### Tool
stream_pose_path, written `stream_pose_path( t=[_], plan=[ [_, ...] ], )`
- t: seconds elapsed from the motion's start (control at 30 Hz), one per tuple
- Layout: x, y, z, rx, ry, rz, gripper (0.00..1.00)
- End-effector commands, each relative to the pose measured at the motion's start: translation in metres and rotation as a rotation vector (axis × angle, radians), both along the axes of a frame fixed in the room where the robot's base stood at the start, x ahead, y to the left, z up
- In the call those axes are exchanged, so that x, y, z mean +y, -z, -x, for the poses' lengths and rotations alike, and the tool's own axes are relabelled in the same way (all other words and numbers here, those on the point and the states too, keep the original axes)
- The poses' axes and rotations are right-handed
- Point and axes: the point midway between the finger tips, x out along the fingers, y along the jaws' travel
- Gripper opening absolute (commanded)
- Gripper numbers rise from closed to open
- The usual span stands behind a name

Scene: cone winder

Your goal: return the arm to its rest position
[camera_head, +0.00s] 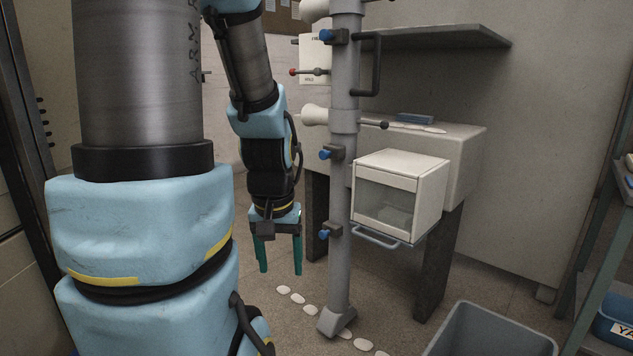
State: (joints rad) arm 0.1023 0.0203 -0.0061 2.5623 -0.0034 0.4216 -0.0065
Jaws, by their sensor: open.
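My gripper (281,254) hangs at the end of my blue and grey arm, pointing down. Its two green fingers are apart, and nothing shows between them. It is left of the grey upright post (342,200) and above the floor, apart from both in the picture. The large upper part of my arm fills the left of the view and hides what lies behind it.
The post carries white cones (314,116), blue-ended clamps (327,154) and a dark handle. A white box with a clear front (400,172) stands right of it, before a grey bench (462,150). A grey bin (490,332) is at lower right. White patches (284,290) mark the floor.

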Motion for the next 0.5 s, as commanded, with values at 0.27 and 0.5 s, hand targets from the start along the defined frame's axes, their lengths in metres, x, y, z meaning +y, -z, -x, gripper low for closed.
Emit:
stream_pose_path(
  t=[0.27, 0.5],
  plan=[
    [0.0, -0.081, -0.001, -0.001, 0.001, 0.001, 0.69],
    [0.0, -0.156, -0.001, -0.001, 0.001, 0.001, 0.69]
  ],
)
